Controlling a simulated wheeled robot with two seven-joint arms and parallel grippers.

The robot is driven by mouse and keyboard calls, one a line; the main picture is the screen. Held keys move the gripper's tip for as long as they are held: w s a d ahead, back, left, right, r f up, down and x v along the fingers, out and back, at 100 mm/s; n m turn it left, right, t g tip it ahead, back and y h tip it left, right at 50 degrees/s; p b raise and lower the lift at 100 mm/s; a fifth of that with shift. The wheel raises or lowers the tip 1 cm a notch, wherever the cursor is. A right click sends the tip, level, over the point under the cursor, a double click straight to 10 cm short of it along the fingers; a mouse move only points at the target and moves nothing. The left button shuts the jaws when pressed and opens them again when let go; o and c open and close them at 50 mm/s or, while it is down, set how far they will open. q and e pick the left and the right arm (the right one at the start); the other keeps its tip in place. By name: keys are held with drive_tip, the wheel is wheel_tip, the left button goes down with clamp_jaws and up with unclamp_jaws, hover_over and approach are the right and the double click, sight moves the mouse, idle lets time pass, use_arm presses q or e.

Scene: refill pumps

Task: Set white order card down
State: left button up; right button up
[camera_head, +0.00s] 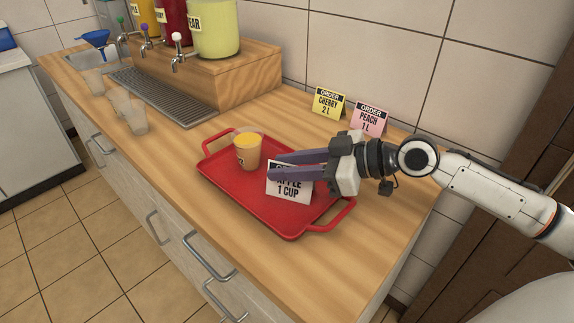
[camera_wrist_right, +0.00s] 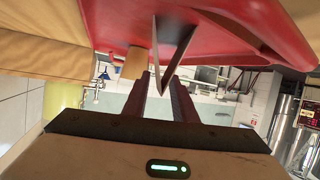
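The white order card (camera_head: 288,187), a folded tent card reading apple, 1 cup, is upright over the right part of the red tray (camera_head: 243,201). My right gripper (camera_head: 272,166) comes in from the right, with one finger on each side of the card near its fold. One finger covers part of its heading. In the right wrist view the card (camera_wrist_right: 173,50) shows as a V between the fingers, which close around it. I cannot tell whether its lower edges touch the tray. An orange-filled cup (camera_head: 247,154) stands on the tray just left of the card. My left gripper is not in view.
A yellow cherry card (camera_head: 327,102) and a pink peach card (camera_head: 369,119) stand by the wall. Several clear cups (camera_head: 135,120) stand at the left counter edge. Drink dispensers (camera_head: 214,30) stand at the back above a drip grate (camera_head: 165,97). The tray's near left part is bare.

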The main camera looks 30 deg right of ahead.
drive_tip(key=shift+r, duration=0.15)
drive_tip(key=shift+s+d, duration=0.4)
drive_tip(key=v, duration=1.1)
drive_tip(key=shift+a+r, duration=0.1)
drive_tip(key=shift+r, duration=0.05)
idle(0.4)
